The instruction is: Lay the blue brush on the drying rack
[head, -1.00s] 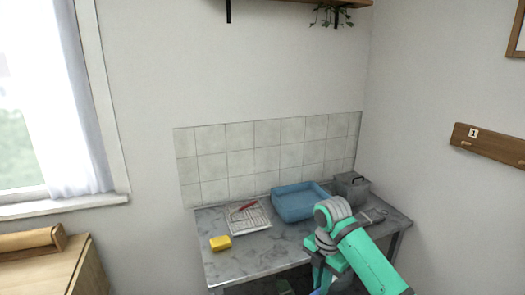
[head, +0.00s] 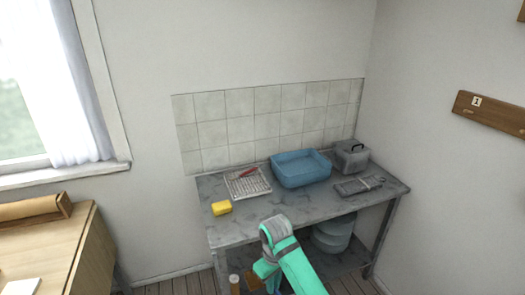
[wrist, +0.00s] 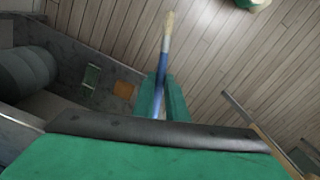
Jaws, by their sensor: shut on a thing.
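The blue brush (wrist: 163,68) is between the two green fingers of my gripper (wrist: 161,100) in the wrist view. My gripper is shut on its blue handle, and the pale tip points away over the floor. The drying rack (head: 240,188) is a pale slatted tray at the back left of the table. A red brush (head: 247,173) lies on it. My gripper is in front of and below the rack, apart from it.
The grey table (head: 290,205) also holds a yellow sponge (head: 221,208), a blue basin (head: 300,170), a grey lidded box (head: 351,157) and a dark folded cloth (head: 352,187). Grey tubs (head: 333,238) stand on the lower shelf. The table's front middle is clear.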

